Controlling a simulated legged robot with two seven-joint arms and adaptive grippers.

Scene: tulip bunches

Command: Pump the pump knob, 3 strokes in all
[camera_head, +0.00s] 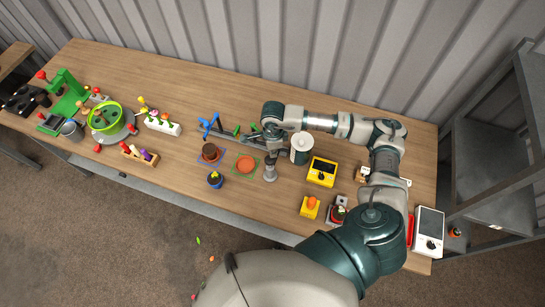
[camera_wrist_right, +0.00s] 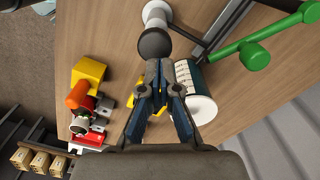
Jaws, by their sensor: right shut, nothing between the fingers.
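The pump (camera_head: 270,174) is a small grey upright piece near the front edge of the table, right of the orange dish. Its dark round knob (camera_wrist_right: 155,43) shows in the right wrist view, with the paler body behind it. My right gripper (camera_head: 271,148) is above the pump, pointing down. In the right wrist view its fingers (camera_wrist_right: 160,70) are together and empty, with the tips close to the knob. I cannot tell whether they touch it. How far the knob is pressed in is unclear. My left gripper is not in view.
A white jar with a dark green band (camera_head: 301,148) stands right beside the gripper. A yellow meter (camera_head: 322,172) is farther right. A dark rail with blue and green handles (camera_head: 236,132) lies behind.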

